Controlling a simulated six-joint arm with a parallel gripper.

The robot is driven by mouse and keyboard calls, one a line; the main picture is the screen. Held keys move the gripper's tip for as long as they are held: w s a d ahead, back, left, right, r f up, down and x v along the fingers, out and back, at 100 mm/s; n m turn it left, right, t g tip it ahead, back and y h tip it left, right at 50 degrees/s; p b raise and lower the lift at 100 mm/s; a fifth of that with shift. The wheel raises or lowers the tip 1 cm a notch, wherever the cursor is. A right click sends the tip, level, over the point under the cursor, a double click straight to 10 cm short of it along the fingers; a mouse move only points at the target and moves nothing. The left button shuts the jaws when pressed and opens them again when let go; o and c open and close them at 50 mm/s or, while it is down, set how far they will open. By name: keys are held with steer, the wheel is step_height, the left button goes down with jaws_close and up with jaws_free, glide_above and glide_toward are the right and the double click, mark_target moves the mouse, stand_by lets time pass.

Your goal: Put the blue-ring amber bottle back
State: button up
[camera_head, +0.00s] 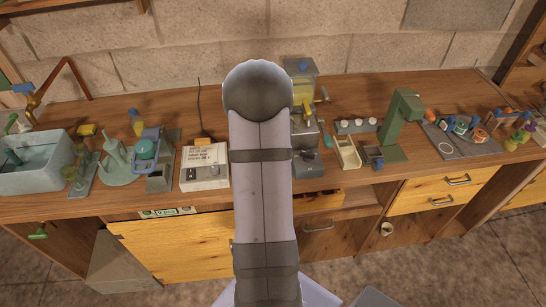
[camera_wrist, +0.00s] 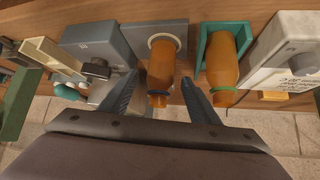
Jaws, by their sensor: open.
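An amber bottle (camera_wrist: 162,65) stands between the two fingers of my gripper (camera_wrist: 158,95) in the wrist view, at a pale round seat on a grey unit (camera_wrist: 111,40). A thin dark ring circles its neck; its colour is not clear. My gripper is open, with a finger on each side of the bottle and visible gaps. A second amber bottle (camera_wrist: 221,68) with a greenish ring stands to the right in a teal square holder (camera_wrist: 246,36). Both bottles are hidden behind my arm in the head view.
A white labelled box (camera_head: 204,166) stands just left of my arm; it also shows in the wrist view (camera_wrist: 286,52). A green press (camera_head: 399,118) and a cream tray (camera_head: 347,152) stand right. A grey basin (camera_head: 30,160) is far left.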

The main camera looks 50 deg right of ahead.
steer(key=shift+x, duration=1.15)
steer(key=c, duration=1.3)
steer(key=shift+r, duration=0.15)
step_height(320, 180, up, 10)
steer(key=shift+f+p, duration=0.1)
steer(key=shift+p, duration=0.4)
